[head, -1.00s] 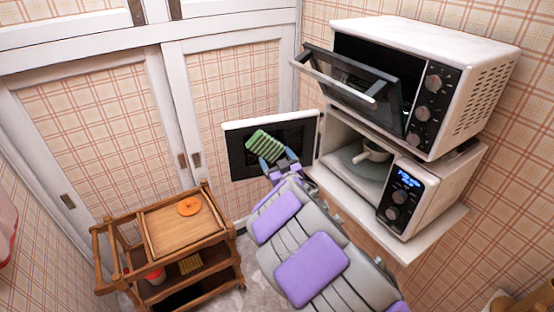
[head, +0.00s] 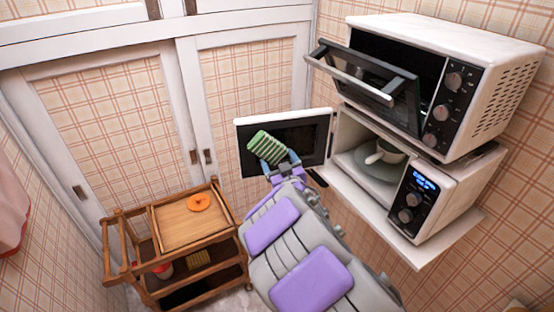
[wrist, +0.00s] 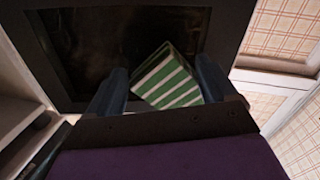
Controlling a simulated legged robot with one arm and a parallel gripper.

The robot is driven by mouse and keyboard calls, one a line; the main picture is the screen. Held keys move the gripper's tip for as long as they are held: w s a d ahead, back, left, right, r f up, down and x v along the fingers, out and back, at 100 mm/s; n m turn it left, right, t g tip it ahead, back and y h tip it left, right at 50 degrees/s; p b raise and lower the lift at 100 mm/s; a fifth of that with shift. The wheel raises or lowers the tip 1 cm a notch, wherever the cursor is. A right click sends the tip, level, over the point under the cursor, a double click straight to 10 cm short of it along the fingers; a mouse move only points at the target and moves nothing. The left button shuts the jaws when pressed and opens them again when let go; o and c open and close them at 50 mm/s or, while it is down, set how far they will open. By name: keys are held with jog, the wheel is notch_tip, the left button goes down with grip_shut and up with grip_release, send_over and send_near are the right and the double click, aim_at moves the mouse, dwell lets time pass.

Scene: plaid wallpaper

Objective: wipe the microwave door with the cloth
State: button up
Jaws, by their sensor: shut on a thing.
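The lower microwave (head: 450,206) stands on a shelf with its door (head: 310,140) swung open to the left. The door's dark panel also fills much of the wrist view (wrist: 90,50). My gripper (head: 273,152) is in front of the door. It is shut on a green and white striped cloth (head: 264,141), which is also between my fingers in the wrist view (wrist: 168,82). The cloth is close against the panel; I cannot tell if it touches. Part of the cloth is hidden behind my fingers in the wrist view.
A toaster oven (head: 490,60) with its glass door (head: 375,90) tilted open sits above. A cup (head: 385,152) on a plate (head: 365,164) is inside the microwave. A wooden cart (head: 180,235) with an orange disc (head: 199,202) stands at lower left.

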jog(key=shift+v, duration=2.4)
jog(key=shift+a, duration=0.1)
jog(key=shift+s+b, duration=0.15)
jog(key=shift+b, duration=0.4)
jog(key=shift+s+f+b, duration=0.1)
jog(key=shift+s+b, duration=0.2)
jog(key=shift+b, duration=0.5)
jog(key=b+v, duration=0.2)
jog(key=b, duration=0.1)
